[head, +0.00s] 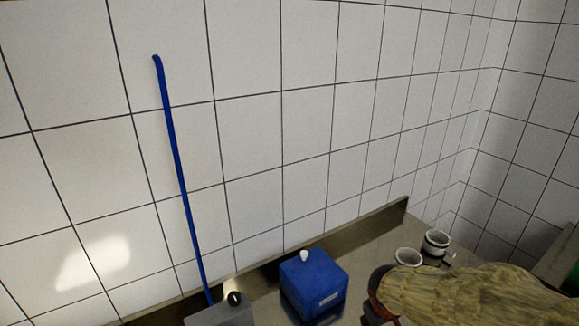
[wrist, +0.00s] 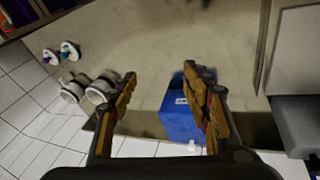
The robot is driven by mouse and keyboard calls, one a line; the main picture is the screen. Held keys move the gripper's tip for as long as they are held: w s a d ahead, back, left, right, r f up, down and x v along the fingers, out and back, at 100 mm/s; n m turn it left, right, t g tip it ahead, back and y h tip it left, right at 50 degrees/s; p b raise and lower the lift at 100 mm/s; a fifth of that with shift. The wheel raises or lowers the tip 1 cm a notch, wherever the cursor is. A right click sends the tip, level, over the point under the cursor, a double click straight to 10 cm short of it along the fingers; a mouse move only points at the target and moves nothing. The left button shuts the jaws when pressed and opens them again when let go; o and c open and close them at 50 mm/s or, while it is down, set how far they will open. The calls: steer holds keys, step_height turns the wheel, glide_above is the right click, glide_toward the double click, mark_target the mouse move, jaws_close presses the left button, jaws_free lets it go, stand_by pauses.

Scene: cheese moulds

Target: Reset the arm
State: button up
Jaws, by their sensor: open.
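My gripper (wrist: 160,76) is open in the wrist view, with its two brown fingers spread apart. Nothing is between the fingertips but bare counter behind them. The counter (wrist: 160,45) is a dull grey-beige surface and lies beyond the fingers. A blue container (wrist: 176,122) stands on it behind the right finger, which covers part of it. The same blue container (head: 314,284), with a white cap, shows in the head view. I cannot make out the gripper's fingers clearly in the head view.
White cups (head: 436,243) stand near the counter's back corner; several show at left in the wrist view (wrist: 72,91). A grey container (head: 222,313) with a black cap and a blue pole (head: 182,180) are at left. A tiled wall (head: 250,130) rises behind.

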steer(key=s+a+r+m+t+y+b, duration=0.1)
steer(key=s+a+r+m+b, duration=0.1)
steer(key=s, duration=0.7)
steer(key=s+a+r+m+y+b, duration=0.1)
steer(key=s+a+r+b, duration=0.2)
steer(key=s+r+b, duration=0.2)
steer(key=s+b, duration=0.2)
steer(key=s, duration=0.2)
steer(key=shift+r+m+t, duration=0.15)
steer(key=shift+m+t, duration=0.25)
steer(key=shift+w, duration=0.1)
steer(key=shift+c, duration=1)
